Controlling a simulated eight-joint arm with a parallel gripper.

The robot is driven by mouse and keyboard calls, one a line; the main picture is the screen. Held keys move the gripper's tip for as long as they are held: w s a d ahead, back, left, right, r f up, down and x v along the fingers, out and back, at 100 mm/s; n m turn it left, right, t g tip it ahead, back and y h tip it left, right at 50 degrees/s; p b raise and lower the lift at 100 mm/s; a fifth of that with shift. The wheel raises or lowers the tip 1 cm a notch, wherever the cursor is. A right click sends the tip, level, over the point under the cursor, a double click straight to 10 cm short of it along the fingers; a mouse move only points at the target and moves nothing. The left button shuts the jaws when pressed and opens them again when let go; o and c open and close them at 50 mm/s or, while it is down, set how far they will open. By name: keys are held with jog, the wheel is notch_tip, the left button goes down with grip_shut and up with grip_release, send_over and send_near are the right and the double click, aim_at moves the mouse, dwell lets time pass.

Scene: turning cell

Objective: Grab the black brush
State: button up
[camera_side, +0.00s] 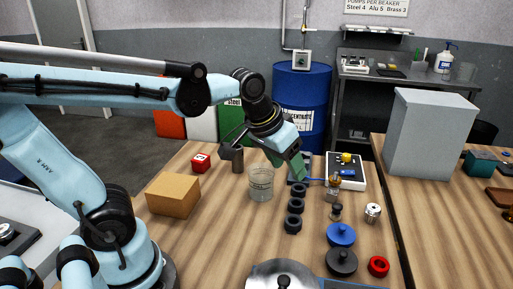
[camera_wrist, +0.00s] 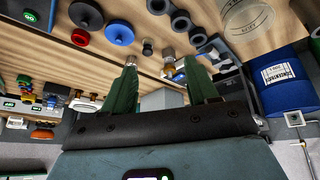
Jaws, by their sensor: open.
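I cannot make out the black brush for certain in either view. My gripper (camera_wrist: 160,67) is open and empty; its two green fingers stand well apart in the wrist view. A small metal and brass fitting (camera_wrist: 168,55) shows between the fingers, farther off. In the side view the green end of my gripper hangs above the table, right of the clear beaker (camera_side: 261,184). Dark items (camera_wrist: 214,48) lie close beside the right finger in the wrist view, partly hidden by it, and I cannot tell what they are.
Several black rings (camera_side: 295,206) stand in a row right of the beaker. A blue wheel (camera_side: 341,235), a black wheel (camera_side: 342,262) and a red ring (camera_side: 379,266) lie nearer. A grey cabinet (camera_side: 430,133) stands right.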

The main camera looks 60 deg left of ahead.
jog(key=w+d+n+g, duration=0.2)
jog(key=w, duration=0.5)
jog(key=n+g, duration=0.2)
jog(key=g, duration=0.1)
send_near(338, 204)
jog(key=f, duration=0.5)
jog(key=shift+w+d, duration=0.2)
jog(key=shift+s+a+f, duration=0.1)
jog(key=shift+f, duration=1.2)
jog(key=shift+s+a+f, duration=0.1)
jog(key=shift+f, duration=1.25)
grip_shut()
jog(key=shift+r, duration=0.1)
